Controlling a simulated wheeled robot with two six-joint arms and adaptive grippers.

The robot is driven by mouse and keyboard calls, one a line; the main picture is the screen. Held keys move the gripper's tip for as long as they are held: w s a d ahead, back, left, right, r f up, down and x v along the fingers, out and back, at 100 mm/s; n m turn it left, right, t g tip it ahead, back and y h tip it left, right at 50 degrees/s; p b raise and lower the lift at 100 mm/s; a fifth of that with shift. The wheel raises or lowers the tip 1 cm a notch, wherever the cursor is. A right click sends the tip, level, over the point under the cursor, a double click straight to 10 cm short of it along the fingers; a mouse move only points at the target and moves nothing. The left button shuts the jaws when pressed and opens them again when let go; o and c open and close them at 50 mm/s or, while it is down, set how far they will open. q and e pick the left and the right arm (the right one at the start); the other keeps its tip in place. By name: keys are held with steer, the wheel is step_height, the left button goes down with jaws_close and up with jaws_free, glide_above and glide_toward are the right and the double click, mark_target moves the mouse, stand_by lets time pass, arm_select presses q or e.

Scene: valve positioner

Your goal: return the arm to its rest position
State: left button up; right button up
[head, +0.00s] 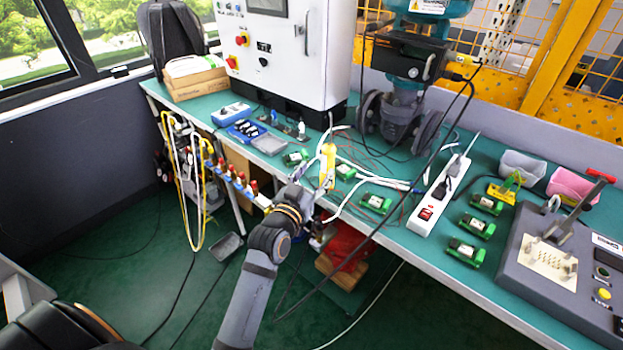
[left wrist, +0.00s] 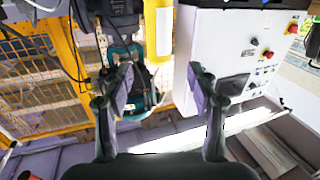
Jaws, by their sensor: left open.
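My left arm rises from the bottom of the head view, and its left gripper (head: 314,190) is at the front edge of the green bench. In the left wrist view the two fingers of the left gripper (left wrist: 163,82) stand apart with nothing between them. A yellow object (head: 327,165) shows just beyond the gripper in the head view; whether it touches the fingers I cannot tell. The valve with its teal actuator (head: 408,95) stands at the back of the bench. My right gripper is in neither view.
A white control cabinet (head: 290,55) stands at the bench's back left; it also shows in the left wrist view (left wrist: 240,50). Loose cables, several green modules (head: 376,204) and a white power strip (head: 437,197) lie on the bench. A grey test station (head: 560,275) is at right.

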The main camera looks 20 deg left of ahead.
arm_select(q)
steer(key=shift+s, duration=1.15)
